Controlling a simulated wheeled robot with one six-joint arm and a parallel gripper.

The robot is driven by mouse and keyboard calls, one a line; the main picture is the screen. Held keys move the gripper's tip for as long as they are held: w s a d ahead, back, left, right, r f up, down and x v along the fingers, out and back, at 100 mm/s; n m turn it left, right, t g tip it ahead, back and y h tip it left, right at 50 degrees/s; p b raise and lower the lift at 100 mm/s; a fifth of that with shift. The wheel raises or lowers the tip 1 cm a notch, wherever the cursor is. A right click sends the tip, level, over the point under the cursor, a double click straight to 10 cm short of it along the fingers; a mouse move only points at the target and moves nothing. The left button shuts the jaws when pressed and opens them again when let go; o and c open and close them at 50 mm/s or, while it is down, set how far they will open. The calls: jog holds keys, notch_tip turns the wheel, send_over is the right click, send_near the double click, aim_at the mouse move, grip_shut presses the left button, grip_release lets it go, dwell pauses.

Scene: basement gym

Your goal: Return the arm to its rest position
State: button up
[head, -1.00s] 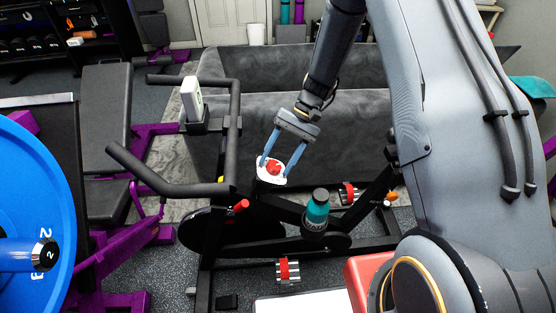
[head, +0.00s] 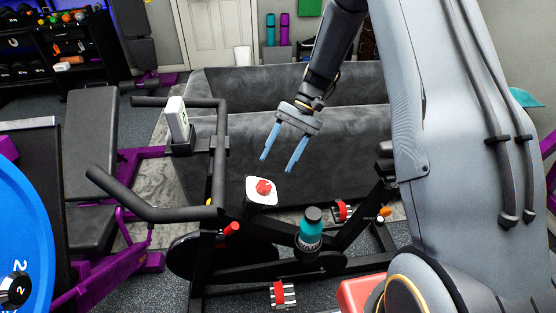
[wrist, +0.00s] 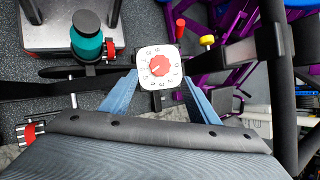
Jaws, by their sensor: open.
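My gripper (head: 284,162) is open and empty, with its two blue fingers spread and pointing down. In the head view it hangs above and slightly right of a white square timer with a red knob (head: 262,191). The timer rests on the black frame of the exercise bike (head: 250,213), apart from the fingers. In the wrist view the timer (wrist: 158,67) shows its numbered face, with the blue fingers to either side of its lower part. My arm reaches down from the top of the head view.
A teal bottle (head: 309,232) stands in the bike's holder, right of the timer. A white device (head: 177,117) sits by the handlebars (head: 150,212). A grey sofa (head: 340,125) is behind the bike. A blue weight plate (head: 30,240) is at the left.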

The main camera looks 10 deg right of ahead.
jog(key=s+d+r+n+t+h, duration=0.1)
jog(key=s+d+r+t+h, duration=0.1)
jog(key=s, duration=0.7)
jog(key=s+d+r+n+t+h, duration=0.1)
jog(key=s+d+r+t+h, duration=0.2)
jog(key=s+d+r, duration=0.3)
jog(key=s+r+h, duration=0.1)
jog(key=s, duration=0.2)
jog(key=shift+s+d+r, duration=0.15)
jog(key=shift+s+d, duration=0.2)
jog(key=shift+s, duration=0.05)
